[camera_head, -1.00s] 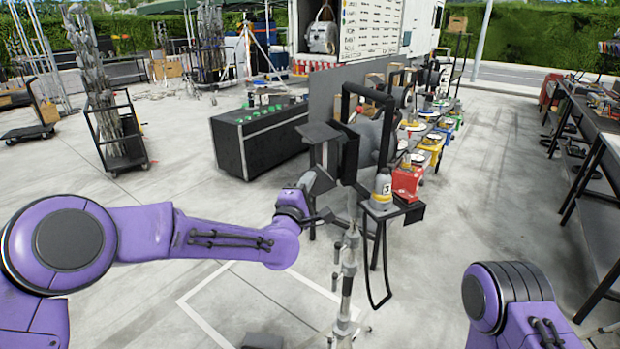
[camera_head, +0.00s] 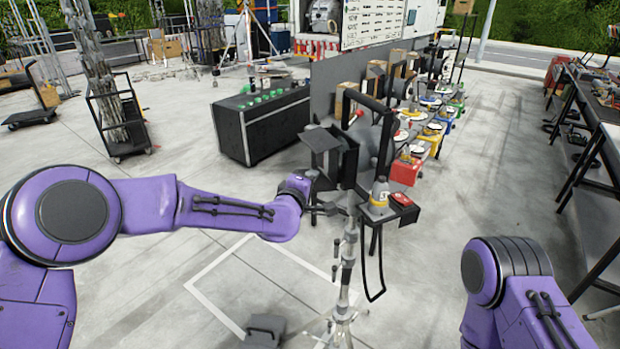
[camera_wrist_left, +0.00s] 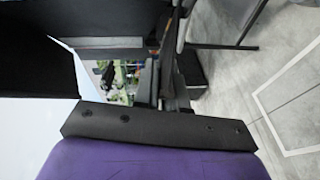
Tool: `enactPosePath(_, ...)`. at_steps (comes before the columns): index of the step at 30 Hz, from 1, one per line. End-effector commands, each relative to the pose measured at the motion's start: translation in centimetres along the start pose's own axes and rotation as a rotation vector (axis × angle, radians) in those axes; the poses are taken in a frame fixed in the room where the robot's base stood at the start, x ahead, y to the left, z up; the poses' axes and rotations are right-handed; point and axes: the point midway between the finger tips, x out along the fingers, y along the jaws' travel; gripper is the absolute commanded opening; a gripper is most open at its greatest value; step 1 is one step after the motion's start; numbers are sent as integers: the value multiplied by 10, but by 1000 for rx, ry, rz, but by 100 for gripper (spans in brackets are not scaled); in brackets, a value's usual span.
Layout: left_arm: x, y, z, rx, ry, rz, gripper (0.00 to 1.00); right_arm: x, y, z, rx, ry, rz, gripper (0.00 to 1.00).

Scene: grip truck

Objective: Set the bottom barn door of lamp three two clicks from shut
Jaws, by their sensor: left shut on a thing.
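The nearest lamp (camera_head: 362,140) is a dark head on a silver stand, with a black yoke and flat black barn doors. One door (camera_head: 320,140) sticks out at its upper left. I cannot read a lamp number here. My left gripper (camera_head: 322,208) is at the lower front of the lamp, shut on what looks like the bottom barn door; the grip is small and partly hidden. In the left wrist view, black door panels (camera_wrist_left: 110,20) fill the upper left, and the fingertips are hidden. My right gripper is out of view; only part of that arm shows.
A small shelf beside the stand holds a grey bottle (camera_head: 380,190) and a red item (camera_head: 402,198). More lamps and coloured bins run behind it. A black case (camera_head: 262,122) stands back left. Light stand legs (camera_head: 340,325) spread below.

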Motion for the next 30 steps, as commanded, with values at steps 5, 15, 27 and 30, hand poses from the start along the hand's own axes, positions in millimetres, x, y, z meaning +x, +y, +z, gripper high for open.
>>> enactPosePath(5,0,0,0,0,1,1,0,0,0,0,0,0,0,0)
enactPosePath(15,0,0,0,-1,1,1,32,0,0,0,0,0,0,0)
enactPosePath(27,-54,-4,0,-2,1,3,32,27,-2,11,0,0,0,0)
enactPosePath(30,-77,-4,0,-1,0,3,32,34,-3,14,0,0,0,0)
